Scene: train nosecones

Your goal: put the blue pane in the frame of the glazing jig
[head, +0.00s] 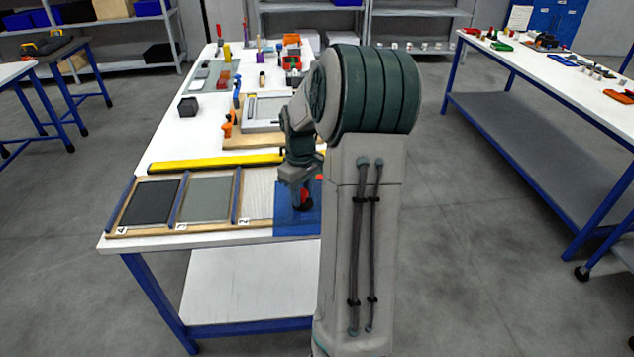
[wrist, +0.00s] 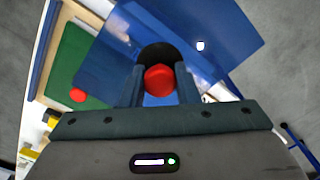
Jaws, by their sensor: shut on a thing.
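The blue pane (head: 290,222) is a flat translucent sheet with a red knob on a black round base. My gripper (head: 302,188) is shut on the red knob (wrist: 160,79), and the pane spreads out beyond the fingers in the wrist view (wrist: 215,35). In the head view the pane is over the right part of a wooden rack at the table's near edge; its height above the rack is unclear. What looks like the glazing jig, a grey frame on a wooden board (head: 232,141), stands farther back, partly hidden by my arm.
The rack (head: 165,231) has numbered bays with a black pane (head: 150,203) and a grey pane (head: 207,200). A green pane (wrist: 78,60) shows in the wrist view. A yellow bar (head: 215,162) lies behind the rack. A dark box (head: 188,107) stands left of the jig.

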